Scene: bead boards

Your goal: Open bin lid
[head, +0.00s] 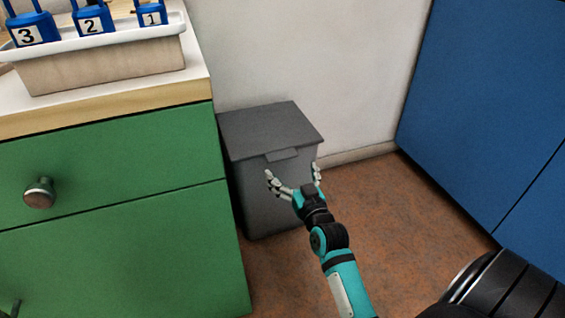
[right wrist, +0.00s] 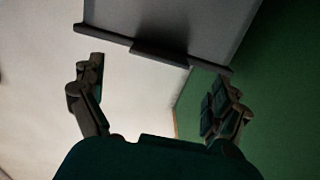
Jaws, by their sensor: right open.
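The grey bin (head: 268,208) stands on the floor between the green cabinet and the white wall. Its flat lid (head: 265,127) is closed, with a small tab (head: 284,155) at the middle of the front edge. My right gripper (head: 292,176) is open and empty in front of the bin, slightly below the tab, with its fingers spread. In the right wrist view, the lid's edge and tab (right wrist: 160,53) lie beyond the spread fingers (right wrist: 158,88), and no contact shows. My left gripper is not in view.
The green cabinet (head: 110,230) with a round knob (head: 39,192) stands close on the bin's left. A tray (head: 100,65) with blue numbered locks (head: 92,20) sits on top. A blue cabinet (head: 490,100) is at right. Brown floor (head: 375,200) is clear between.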

